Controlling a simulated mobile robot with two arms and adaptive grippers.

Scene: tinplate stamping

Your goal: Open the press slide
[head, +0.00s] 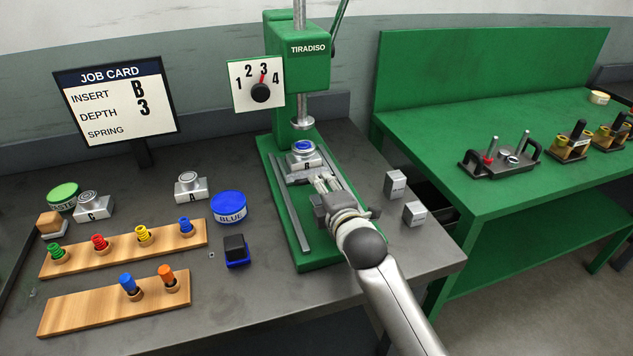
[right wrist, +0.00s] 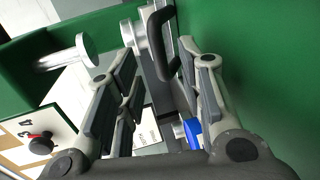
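The green TIRADISO press (head: 300,70) stands at the back of the grey bench. Its slide (head: 297,178) lies on the green base, under the ram, and carries insert B (head: 304,161) with a blue top. My right gripper (head: 320,182) is low over the base, just in front of the insert. In the right wrist view its two fingers (right wrist: 158,95) are spread apart, with a black handle (right wrist: 163,42) beyond and between them. I cannot tell whether they touch it. The head view hides the handle behind the gripper. My left gripper is not in view.
The depth dial (head: 260,92) points near 3; the job card (head: 118,102) reads insert B, depth 3. Two metal blocks (head: 396,184) stand right of the base. A blue pad (head: 229,206), a black-and-blue stamp (head: 236,250) and wooden racks (head: 125,247) are left.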

